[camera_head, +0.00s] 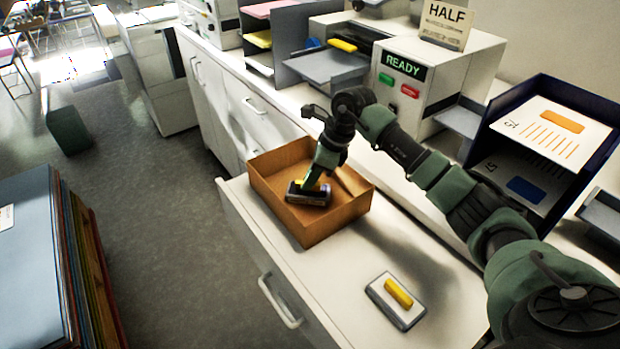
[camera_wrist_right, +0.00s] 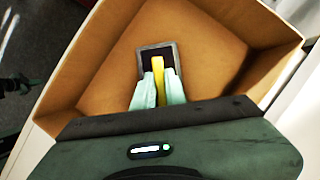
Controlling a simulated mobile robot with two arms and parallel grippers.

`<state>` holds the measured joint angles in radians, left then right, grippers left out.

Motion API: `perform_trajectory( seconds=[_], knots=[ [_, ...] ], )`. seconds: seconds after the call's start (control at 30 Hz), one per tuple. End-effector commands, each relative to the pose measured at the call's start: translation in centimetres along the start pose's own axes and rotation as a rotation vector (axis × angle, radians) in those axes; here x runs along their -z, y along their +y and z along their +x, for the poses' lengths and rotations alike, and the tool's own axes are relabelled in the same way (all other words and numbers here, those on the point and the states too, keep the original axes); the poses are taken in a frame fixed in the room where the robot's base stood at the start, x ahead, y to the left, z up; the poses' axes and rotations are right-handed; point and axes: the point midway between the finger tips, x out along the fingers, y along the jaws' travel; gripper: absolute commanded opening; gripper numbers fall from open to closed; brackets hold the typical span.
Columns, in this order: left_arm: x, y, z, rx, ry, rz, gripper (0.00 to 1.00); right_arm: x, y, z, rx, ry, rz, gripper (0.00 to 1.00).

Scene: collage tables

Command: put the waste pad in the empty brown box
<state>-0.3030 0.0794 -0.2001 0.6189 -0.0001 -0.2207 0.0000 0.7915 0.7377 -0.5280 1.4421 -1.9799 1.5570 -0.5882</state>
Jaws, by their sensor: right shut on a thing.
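The open brown box (camera_head: 335,222) stands on the white counter. My right gripper (camera_head: 318,178) reaches down into it, shut on the yellow handle of a dark grey pad (camera_head: 309,196). In the right wrist view, the pad (camera_wrist_right: 146,55) lies between the walls of the box (camera_wrist_right: 100,50), and both pale fingers of the gripper (camera_wrist_right: 158,88) press on its yellow handle. I cannot tell whether the pad touches the box floor. Nothing else shows in the box. My left gripper is not in view.
A second pad (camera_head: 396,301), light-topped with a yellow handle, lies on the counter (camera_head: 345,285) in front of the box. A machine with a READY sign (camera_head: 402,66) stands behind. A dark blue shelf unit (camera_head: 590,105) with cards is at right. Coloured boards (camera_head: 30,250) stand at lower left.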

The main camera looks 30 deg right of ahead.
Motion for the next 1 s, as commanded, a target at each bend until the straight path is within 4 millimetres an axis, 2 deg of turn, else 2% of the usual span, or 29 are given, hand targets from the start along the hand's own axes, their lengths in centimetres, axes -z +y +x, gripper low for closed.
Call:
perform_trajectory(
  seconds=[0.03,0.1,0.37,0.47,0.53,0.67,1.0],
  knots=[
    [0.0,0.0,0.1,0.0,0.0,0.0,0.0,0.1,0.0,0.1,0.0,0.0,0.0,0.18],
    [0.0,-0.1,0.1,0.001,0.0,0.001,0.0,0.0,0.0,0.1,0.0,0.0,0.0,0.34],
    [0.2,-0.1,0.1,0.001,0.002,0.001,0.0,0.0,0.0,0.1,0.0,0.0,0.0,0.34],
    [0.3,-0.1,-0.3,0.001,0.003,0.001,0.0,-0.1,0.0,-0.3,0.0,0.0,0.0,0.34],
    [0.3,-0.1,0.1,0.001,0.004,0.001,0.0,0.0,-0.1,-0.7,0.002,-0.001,0.0,0.34],
    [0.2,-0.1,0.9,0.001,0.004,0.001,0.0,0.0,-0.1,-2.9,0.005,-0.001,-0.001,0.34],
    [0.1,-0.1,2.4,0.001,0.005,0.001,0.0,0.0,-0.1,-9.9,0.004,-0.001,-0.001,0.34]
  ],
)
